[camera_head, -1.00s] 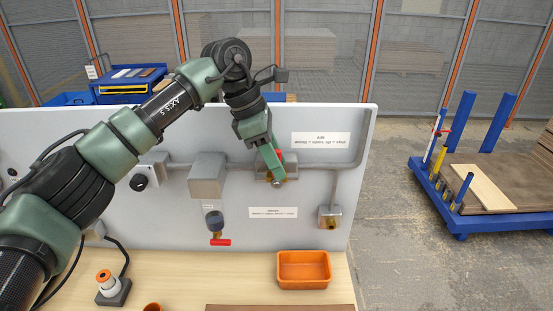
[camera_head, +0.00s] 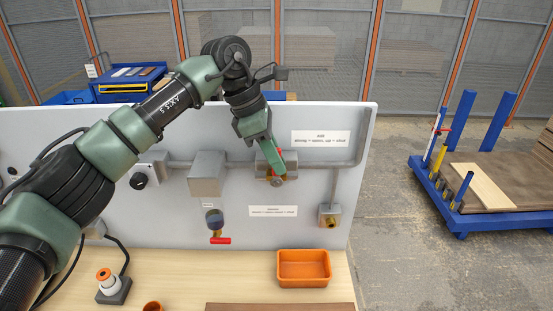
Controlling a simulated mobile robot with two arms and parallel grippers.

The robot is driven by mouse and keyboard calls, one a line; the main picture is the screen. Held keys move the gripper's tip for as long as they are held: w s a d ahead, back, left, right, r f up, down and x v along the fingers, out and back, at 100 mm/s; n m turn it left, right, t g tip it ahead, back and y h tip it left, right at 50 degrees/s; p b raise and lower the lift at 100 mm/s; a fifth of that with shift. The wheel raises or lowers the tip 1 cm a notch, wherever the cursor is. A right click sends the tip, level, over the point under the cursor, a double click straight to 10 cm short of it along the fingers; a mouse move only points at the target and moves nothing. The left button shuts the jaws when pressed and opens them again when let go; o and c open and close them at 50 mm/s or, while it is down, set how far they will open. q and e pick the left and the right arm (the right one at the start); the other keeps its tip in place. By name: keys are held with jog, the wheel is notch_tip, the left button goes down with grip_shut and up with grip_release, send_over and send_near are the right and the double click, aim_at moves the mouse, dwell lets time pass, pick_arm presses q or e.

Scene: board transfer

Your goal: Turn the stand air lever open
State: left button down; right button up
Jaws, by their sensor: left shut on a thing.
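My left gripper (camera_head: 277,170) reaches down from above and is shut on the red air lever (camera_head: 268,174). The green fingers hide most of the lever, with only a trace of red showing beside them, so its exact angle is hard to tell. My right gripper is out of view.
An orange bin (camera_head: 303,268) stands on the wooden bench. A blue cart (camera_head: 462,222) with boards stands on the floor at right.

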pick_arm(q)
jog(key=shift+f, duration=0.1)
dwell(0.7)
jog(key=shift+a+f+b, duration=0.15)
jog(key=shift+b, duration=0.35)
jog(key=shift+a+f+h+b, duration=0.15)
jog(key=shift+a+h+b, duration=0.4)
jog(key=shift+h+b, duration=0.95)
jog(key=shift+a+f+h+b, duration=0.2)
jog(key=shift+a+h+b, duration=0.55)
jog(key=shift+b, duration=1.3)
jog(key=shift+a+f+h+b, duration=0.15)
jog(key=shift+a+h+b, duration=0.25)
jog(key=shift+h+b, duration=1.15)
jog(key=shift+y, duration=0.3)
